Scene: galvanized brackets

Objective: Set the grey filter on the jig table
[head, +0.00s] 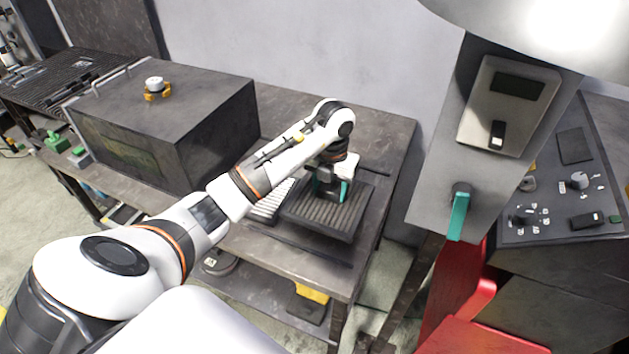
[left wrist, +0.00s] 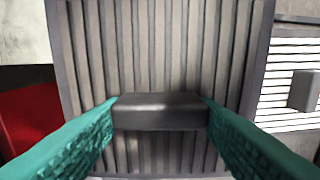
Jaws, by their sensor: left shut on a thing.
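The grey filter (head: 318,214) is a pleated panel in a dark frame, at the right part of a dark metal bench (head: 385,135). In the left wrist view the filter (left wrist: 160,55) fills the middle, with a dark handle bar (left wrist: 160,111) across it. My left gripper (head: 330,188), with teal fingers, is shut on this handle from above. I cannot tell whether the filter touches the bench or is slightly raised. A table with a perforated dark top (head: 38,92) stands at the far left; it may be the jig table. My right gripper is not in view.
A white-pleated filter (head: 270,203) with its own handle lies close beside the grey one. A large dark metal box (head: 190,110) stands on the bench to the left. A grey post with a control box (head: 508,105) and a red object (head: 470,310) are at right.

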